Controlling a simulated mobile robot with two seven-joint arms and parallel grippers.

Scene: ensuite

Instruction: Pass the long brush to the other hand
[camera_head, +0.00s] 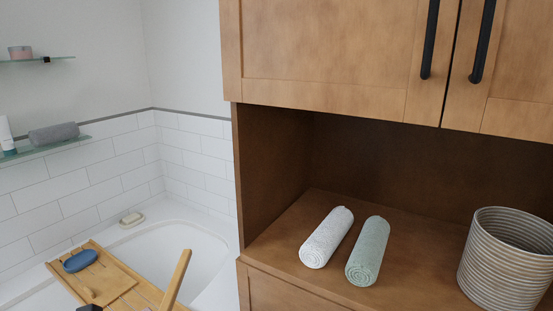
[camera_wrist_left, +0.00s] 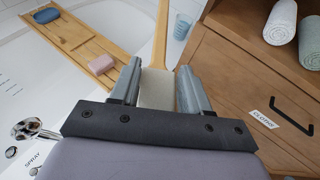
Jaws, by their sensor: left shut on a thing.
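The long brush has a pale wooden handle (camera_wrist_left: 161,40) that rises away from my left gripper (camera_wrist_left: 159,68) in the left wrist view. My left gripper is shut on the brush, with a wide pale part of it between the two grey fingers. In the head view the handle (camera_head: 176,280) stands up tilted at the bottom, in front of the bathtub; its lower end is cut off by the frame edge. My right gripper is in neither view.
Right, a wooden cabinet (camera_head: 270,262) holds white (camera_head: 327,238) and green (camera_head: 368,252) rolled towels and a striped basket (camera_head: 508,262).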

